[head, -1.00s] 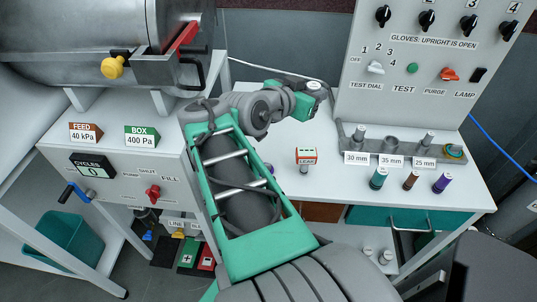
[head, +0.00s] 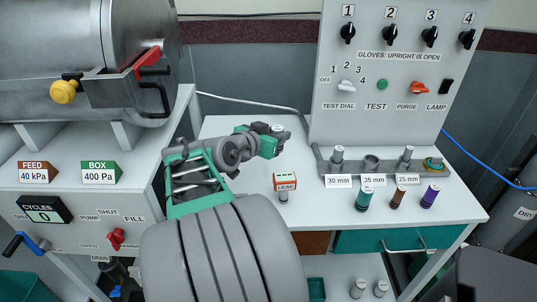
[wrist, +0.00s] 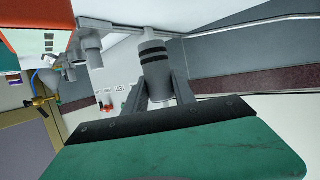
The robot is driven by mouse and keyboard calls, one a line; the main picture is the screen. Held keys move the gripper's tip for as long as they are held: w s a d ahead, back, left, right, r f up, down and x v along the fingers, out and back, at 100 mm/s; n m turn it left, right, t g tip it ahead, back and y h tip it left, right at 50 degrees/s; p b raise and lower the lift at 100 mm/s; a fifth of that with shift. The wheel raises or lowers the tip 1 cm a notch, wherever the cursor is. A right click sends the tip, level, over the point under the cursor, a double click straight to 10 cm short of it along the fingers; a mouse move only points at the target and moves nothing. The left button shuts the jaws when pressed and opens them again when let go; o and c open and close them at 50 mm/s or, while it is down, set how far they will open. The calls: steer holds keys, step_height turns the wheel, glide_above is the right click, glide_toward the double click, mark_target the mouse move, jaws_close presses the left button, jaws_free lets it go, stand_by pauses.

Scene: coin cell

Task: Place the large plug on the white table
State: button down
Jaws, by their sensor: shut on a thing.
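My gripper (head: 272,138) is above the back left part of the white table (head: 325,213), behind the LEAK sign. In the wrist view my gripper (wrist: 158,92) is shut on a grey cylindrical plug (wrist: 155,63) with two black bands. The plug's far end shows beyond the fingers. In the head view only a small part of the plug (head: 277,128) shows at the gripper's end. I cannot tell how large the gap to the table is.
The LEAK sign (head: 285,182) stands in front of the gripper. A grey rack (head: 388,166) has plugs at its 30 mm and 25 mm places and an empty-looking 35 mm holder (head: 371,162). Several coloured vials (head: 397,197) stand before it. The control panel (head: 398,75) rises behind.

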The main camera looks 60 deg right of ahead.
steer(key=w+d+f, duration=0.1)
steer(key=f, duration=0.1)
steer(key=w+d+f, duration=0.1)
steer(key=d+f, duration=0.1)
steer(key=w+d+f, duration=0.1)
steer(key=f, duration=0.1)
steer(key=shift+w+d+f, duration=0.2)
steer(key=shift+w+d, duration=0.05)
steer(key=shift+d, duration=0.1)
steer(key=shift+w+d+f+b, duration=0.1)
steer(key=shift+f+b, duration=0.4)
steer(key=shift+f, duration=1.2)
steer(key=c, duration=1)
jaws_free()
steer(key=shift+c, duration=0.2)
steer(key=shift+r, duration=0.15)
steer(key=shift+w+a+r, duration=0.1)
steer(key=shift+a, duration=0.15)
steer(key=v, duration=1.1)
steer(key=shift+a, duration=0.3)
